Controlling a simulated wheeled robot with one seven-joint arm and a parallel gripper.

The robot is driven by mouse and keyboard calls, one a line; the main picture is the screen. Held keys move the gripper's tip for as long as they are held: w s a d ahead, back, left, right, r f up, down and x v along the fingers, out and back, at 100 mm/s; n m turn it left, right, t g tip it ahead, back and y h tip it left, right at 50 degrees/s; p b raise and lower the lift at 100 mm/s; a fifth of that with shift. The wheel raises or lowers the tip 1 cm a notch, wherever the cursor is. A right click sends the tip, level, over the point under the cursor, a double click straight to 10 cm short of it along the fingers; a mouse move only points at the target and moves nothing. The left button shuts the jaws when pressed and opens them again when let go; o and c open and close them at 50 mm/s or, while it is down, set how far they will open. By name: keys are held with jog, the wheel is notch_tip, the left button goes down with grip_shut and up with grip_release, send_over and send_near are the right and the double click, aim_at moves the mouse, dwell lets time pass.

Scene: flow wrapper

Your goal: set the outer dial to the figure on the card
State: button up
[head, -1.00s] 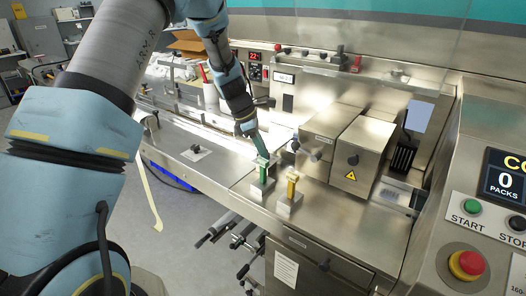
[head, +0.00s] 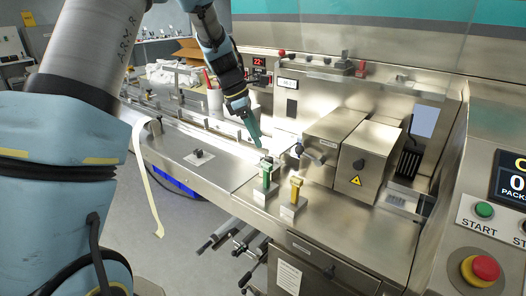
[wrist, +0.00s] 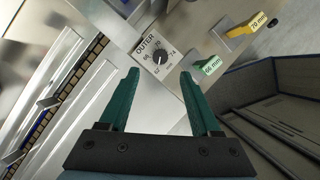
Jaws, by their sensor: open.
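The outer dial (wrist: 160,58) is a dark round knob on a light plate marked OUTER, with figures 62, 66, 70 and 74 around it. Its light pointer mark seems to face the 62 side, but is too small to be sure. In the head view my gripper (head: 258,143) is above the deck. A white sheet (head: 288,276) on the cabinet front is unreadable.
A green block (head: 266,176) labelled 66 mm and a yellow block (head: 295,189) labelled 70 mm stand upright on the deck. Steel housings (head: 365,160) rise to the right. The START button (head: 484,210) and red stop button (head: 485,268) are far right.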

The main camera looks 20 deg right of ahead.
jog(key=shift+v, duration=1.45)
